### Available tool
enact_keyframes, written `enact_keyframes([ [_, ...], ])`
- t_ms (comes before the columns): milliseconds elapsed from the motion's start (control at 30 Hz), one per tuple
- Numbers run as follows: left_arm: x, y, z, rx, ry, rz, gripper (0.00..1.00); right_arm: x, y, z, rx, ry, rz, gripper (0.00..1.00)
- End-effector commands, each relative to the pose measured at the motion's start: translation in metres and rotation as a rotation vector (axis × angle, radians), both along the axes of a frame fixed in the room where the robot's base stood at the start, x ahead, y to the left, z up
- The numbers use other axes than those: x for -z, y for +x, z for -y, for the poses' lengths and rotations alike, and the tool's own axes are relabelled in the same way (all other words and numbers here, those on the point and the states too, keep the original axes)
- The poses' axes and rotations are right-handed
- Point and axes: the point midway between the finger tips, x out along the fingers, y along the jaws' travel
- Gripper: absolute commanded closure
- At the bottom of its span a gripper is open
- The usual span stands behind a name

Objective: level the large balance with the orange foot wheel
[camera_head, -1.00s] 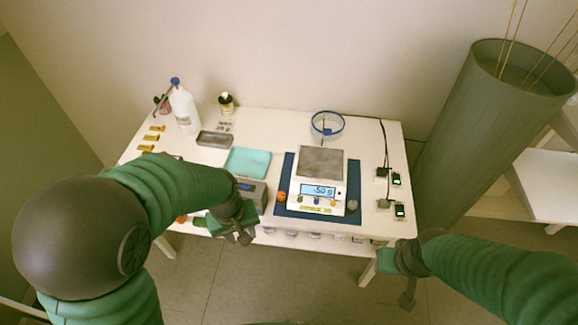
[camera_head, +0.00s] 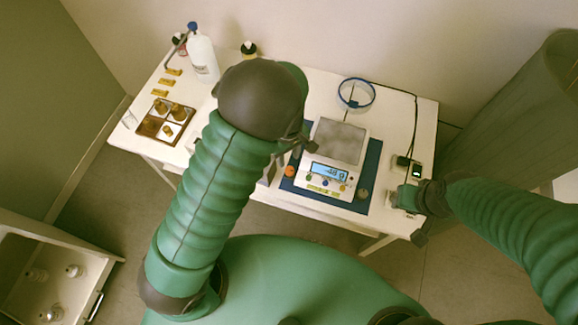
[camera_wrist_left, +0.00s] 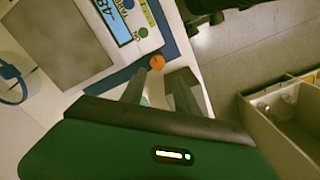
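The large balance has a grey pan (camera_head: 340,141) and a lit display (camera_head: 329,172) with a negative reading, and it stands on a blue mat (camera_head: 369,176). Its orange foot wheel (camera_head: 289,171) is at the front left corner; it also shows in the left wrist view (camera_wrist_left: 157,62). My left gripper (camera_head: 304,145) is beside the balance's left edge, partly hidden by its own arm. In the left wrist view its two fingers (camera_wrist_left: 158,78) are apart, with the orange wheel just beyond the tips. My right gripper (camera_head: 418,237) hangs by the table's right front; its fingers are unclear.
A glass dish with a blue rim (camera_head: 357,93) stands behind the balance. A small device (camera_head: 416,171) with a cable is at right. A brown tray (camera_head: 152,125), yellow blocks and a white bottle (camera_head: 203,58) are at left.

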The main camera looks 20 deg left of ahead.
Motion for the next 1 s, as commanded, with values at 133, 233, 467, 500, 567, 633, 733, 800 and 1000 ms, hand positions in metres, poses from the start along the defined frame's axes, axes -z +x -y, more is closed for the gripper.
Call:
enact_keyframes([
  [133, 0.041, -0.001, -0.001, -0.001, 0.002, -0.004, 0.63, 0.002, 0.000, 0.000, 0.000, 0.000, 0.001, 0.64],
  [233, 0.062, -0.002, 0.000, 0.001, 0.001, -0.002, 0.63, 0.002, 0.000, 0.000, 0.000, 0.000, 0.001, 0.64],
  [467, 0.087, -0.001, 0.001, 0.002, 0.000, 0.001, 0.63, 0.002, 0.000, 0.000, 0.001, 0.000, 0.001, 0.64],
  [500, 0.088, -0.001, 0.000, 0.002, 0.000, 0.001, 0.63, 0.002, 0.000, 0.000, 0.001, 0.000, 0.001, 0.64],
  [567, 0.089, 0.000, 0.000, 0.002, -0.001, 0.002, 0.63, 0.002, 0.000, 0.000, 0.000, 0.000, 0.001, 0.64],
  [633, 0.089, 0.000, 0.000, 0.002, -0.001, 0.002, 0.63, 0.002, 0.000, 0.000, 0.000, 0.000, 0.001, 0.64],
  [733, 0.088, 0.000, 0.001, 0.002, -0.001, 0.002, 0.65, 0.002, 0.000, 0.000, 0.000, 0.000, 0.001, 0.64],
  [800, 0.088, -0.001, 0.001, 0.002, 0.000, 0.003, 0.74, 0.002, 0.000, 0.000, 0.000, 0.000, 0.001, 0.64],
  [1000, 0.088, -0.001, 0.001, 0.002, 0.001, 0.002, 1.00, 0.002, 0.000, 0.000, 0.000, 0.000, 0.001, 0.64],
])
